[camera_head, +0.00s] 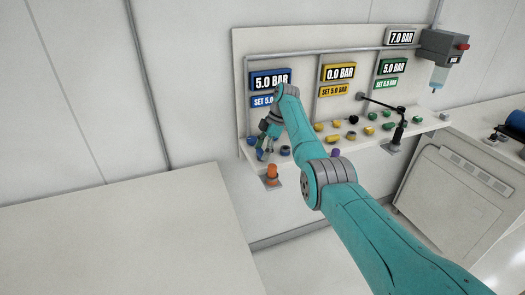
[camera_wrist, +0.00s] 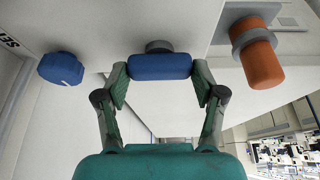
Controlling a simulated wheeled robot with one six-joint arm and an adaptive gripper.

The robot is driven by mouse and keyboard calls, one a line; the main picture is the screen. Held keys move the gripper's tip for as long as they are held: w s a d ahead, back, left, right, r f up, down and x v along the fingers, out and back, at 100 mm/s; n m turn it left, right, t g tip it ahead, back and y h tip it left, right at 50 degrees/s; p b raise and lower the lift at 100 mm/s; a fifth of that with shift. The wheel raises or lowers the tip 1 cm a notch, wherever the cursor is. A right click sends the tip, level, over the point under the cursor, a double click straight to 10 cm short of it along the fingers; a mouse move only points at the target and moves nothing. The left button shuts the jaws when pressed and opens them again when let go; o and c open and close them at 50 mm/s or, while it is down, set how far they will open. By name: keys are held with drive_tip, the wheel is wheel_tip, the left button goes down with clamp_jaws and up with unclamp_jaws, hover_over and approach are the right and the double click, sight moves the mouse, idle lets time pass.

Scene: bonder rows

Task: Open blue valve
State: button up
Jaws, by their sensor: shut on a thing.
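The blue valve (camera_wrist: 160,66) is a short blue bar handle on a round grey stem, at the top middle of the wrist view. My gripper (camera_wrist: 161,72) has one finger at each end of the bar and is shut on it. In the head view my gripper (camera_head: 265,150) is at the left end of the valve shelf, and it and the arm largely hide the blue handle. The blue display (camera_head: 270,79) above reads 5.0 BAR, with a blue SET 5.0 label (camera_head: 263,101) partly covered by my arm.
A blue round knob (camera_wrist: 60,68) is left of the handle in the wrist view. An orange cylinder (camera_wrist: 262,62) in a grey holder is close on the right. Several coloured knobs line the shelf (camera_head: 428,124). The yellow display (camera_head: 338,73) reads 0.0 BAR, the green display (camera_head: 393,67) 5.0 BAR.

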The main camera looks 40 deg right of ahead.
drive_tip(key=shift+f, duration=0.1)
idle(0.3)
drive_tip(key=o, duration=1.1)
drive_tip(key=shift+o, duration=0.2)
drive_tip(key=v, duration=1.2)
drive_tip(key=shift+w, duration=0.1)
